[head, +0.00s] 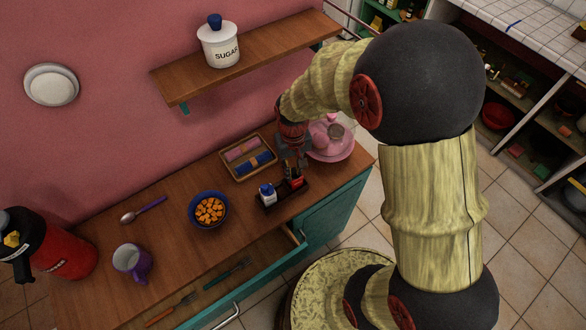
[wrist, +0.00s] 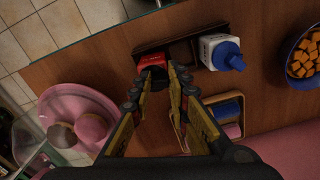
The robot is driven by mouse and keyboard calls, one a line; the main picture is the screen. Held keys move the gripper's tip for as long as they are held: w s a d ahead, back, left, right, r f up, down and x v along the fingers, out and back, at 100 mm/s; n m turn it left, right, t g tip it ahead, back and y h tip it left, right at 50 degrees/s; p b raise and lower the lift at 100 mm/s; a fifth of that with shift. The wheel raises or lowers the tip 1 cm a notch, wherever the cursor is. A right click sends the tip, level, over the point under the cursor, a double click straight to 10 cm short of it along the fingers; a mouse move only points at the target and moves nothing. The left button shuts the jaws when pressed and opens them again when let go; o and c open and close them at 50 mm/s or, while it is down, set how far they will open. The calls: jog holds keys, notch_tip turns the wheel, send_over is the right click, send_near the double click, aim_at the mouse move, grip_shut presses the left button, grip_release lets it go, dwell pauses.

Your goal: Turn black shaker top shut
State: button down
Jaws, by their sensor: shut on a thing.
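A red shaker (wrist: 150,61) stands in a dark caddy (wrist: 182,52) on the wooden counter; its black top (wrist: 156,73) is partly hidden by my fingers. It also shows in the head view as a small red shape (head: 296,182) below my gripper (head: 293,165). My gripper (wrist: 160,80) comes down from above and is shut on the black top, one finger on each side. A white shaker with a blue top (wrist: 222,52) stands beside it in the same caddy, apart from my fingers. How far the black top is turned cannot be seen.
A pink plate (head: 345,152) with round items lies just right of my gripper. A tray with rolled cloths (head: 232,171) and a blue bowl of orange cubes (head: 191,217) are to the left. A shelf with a sugar jar (head: 219,48) is above. A drawer (head: 262,268) stands open in front.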

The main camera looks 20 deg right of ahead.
aim_at(293, 172)
jog(key=c, duration=1.7)
grip_release()
notch_tip(293, 172, up, 12)
